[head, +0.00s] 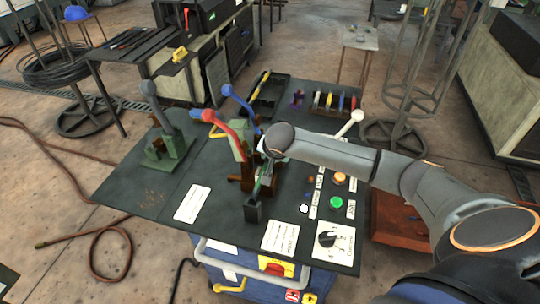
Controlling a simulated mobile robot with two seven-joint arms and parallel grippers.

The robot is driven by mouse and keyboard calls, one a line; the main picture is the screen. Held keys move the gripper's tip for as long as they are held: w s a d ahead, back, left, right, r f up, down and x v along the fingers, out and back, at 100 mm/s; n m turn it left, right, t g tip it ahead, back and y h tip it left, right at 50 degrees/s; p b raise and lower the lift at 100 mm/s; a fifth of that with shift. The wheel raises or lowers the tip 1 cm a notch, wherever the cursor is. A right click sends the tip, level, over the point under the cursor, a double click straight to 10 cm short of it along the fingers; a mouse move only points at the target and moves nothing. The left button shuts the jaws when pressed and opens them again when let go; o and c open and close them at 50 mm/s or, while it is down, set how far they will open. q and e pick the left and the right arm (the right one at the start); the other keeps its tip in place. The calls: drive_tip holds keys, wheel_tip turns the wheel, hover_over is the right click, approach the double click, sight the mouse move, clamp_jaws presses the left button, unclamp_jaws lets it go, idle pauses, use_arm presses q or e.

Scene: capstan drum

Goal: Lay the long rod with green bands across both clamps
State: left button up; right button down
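A green clamp (170,146) with a grey-knobbed lever stands on the left of the dark bench top. A second green clamp (240,143) stands near the middle, by a red lever (222,124) and a blue lever (241,103). My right arm comes in from the right, and its gripper (261,183) is low over the middle of the bench, close in front of the second clamp. A small green patch shows at the gripper; I cannot tell whether it belongs to a rod. I cannot make out the full long rod with green bands. My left gripper is not in view.
A black tray (270,104) and a rack of coloured pieces (330,101) stand at the back. A white-knobbed lever (350,123) rises at the right. Buttons and a dial plate (333,241) occupy the front right. The bench's front left is mostly clear.

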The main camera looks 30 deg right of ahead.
drive_tip(key=c, duration=0.6)
unclamp_jaws()
drive_tip(key=shift+f, duration=0.1)
drive_tip(key=shift+s, duration=0.1)
drive_tip(key=v, duration=1.2)
drive_tip(key=shift+r, duration=0.35)
